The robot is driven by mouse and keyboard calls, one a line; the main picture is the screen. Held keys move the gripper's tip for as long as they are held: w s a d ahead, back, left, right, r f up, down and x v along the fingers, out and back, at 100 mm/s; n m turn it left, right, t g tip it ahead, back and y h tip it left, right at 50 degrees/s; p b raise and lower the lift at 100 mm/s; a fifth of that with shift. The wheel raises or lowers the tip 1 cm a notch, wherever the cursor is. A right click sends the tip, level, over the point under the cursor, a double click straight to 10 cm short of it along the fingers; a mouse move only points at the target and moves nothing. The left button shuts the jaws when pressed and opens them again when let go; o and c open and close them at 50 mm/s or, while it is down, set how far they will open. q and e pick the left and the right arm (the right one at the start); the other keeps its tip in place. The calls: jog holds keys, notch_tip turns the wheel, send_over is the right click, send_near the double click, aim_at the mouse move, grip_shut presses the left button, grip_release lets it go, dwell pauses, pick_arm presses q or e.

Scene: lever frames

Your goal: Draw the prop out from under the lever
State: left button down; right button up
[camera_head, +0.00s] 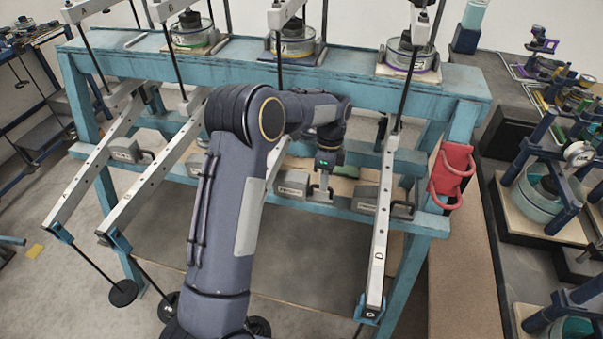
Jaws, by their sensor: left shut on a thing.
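A teal frame (430,85) carries several long grey levers, among them lever A (88,170), lever B (150,180) and lever D (381,235). Another lever (277,157) is mostly hidden behind my arm. Grey block props with handles sit on the lower shelf: one at the left (124,150), one in the middle (293,183) and one by lever D (366,199). My left gripper (321,193) points down just right of the middle prop and is shut, apparently on its handle. The fingertips are small here. My right gripper is out of view.
Black discs on rods (123,292) hang from lever ends at lower left. A red handled item (452,176) hangs on the right post. A cluttered bench (550,235) stands at right.

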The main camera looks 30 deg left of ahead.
pick_arm(q)
jog(key=shift+w+d, duration=0.15)
jog(key=shift+d, duration=0.55)
jog(key=shift+w+d, duration=0.15)
jog(key=shift+d, duration=0.5)
jog(key=c, duration=1.5)
grip_release()
jog(key=shift+d, duration=0.1)
jog(key=r, duration=0.2)
jog(key=w+r, duration=0.1)
jog(key=r, duration=0.4)
jog(key=shift+w+a+r, duration=0.25)
jog(key=shift+r, duration=0.1)
